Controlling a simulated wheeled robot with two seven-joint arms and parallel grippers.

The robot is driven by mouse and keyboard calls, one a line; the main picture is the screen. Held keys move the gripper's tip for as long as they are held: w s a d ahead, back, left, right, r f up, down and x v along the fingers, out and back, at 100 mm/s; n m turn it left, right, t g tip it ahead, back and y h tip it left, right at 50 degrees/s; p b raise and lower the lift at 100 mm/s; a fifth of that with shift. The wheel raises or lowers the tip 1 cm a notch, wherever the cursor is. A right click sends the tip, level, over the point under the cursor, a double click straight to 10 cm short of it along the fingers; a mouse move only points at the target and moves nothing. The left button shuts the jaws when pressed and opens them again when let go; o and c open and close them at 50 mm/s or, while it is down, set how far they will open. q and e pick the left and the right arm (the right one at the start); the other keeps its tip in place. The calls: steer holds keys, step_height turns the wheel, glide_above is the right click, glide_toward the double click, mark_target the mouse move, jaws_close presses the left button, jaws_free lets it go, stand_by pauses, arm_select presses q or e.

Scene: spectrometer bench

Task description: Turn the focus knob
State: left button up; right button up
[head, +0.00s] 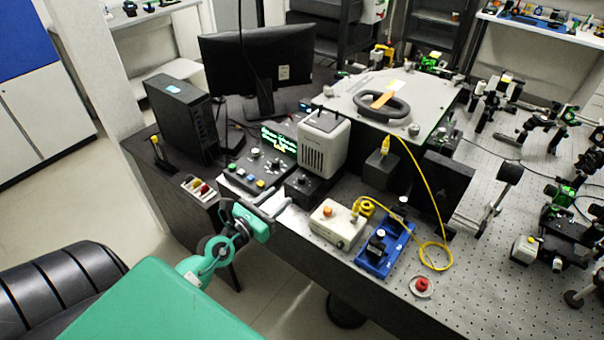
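My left gripper (279,199) is in front of the bench's front edge, at the end of a green and grey arm. Its two grey fingers show apart with nothing seen between them. Just beyond the fingertips stands a small black box with a dark knob (303,181). To its left is a black control panel (257,167) with several knobs, coloured buttons and a lit green display. No label is readable, so I cannot tell which knob is the focus knob. The gripper appears apart from these knobs. My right gripper is not in view.
A beige instrument (324,146) stands behind the black box. To the right are a cream box with an orange knob (337,223), a blue tray (385,248), a yellow cable (428,190) and a red button (422,285). A small rack (198,187) sits left.

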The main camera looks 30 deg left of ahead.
mark_target(302, 177)
arm_select(q)
steer(key=w, duration=0.3)
steer(key=w+p, duration=0.1)
steer(key=w, duration=0.3)
steer(key=w+d+p, duration=0.1)
steer(key=w, duration=0.2)
steer(key=shift+w+d, duration=0.1)
steer(key=shift+w, duration=0.25)
jaws_close()
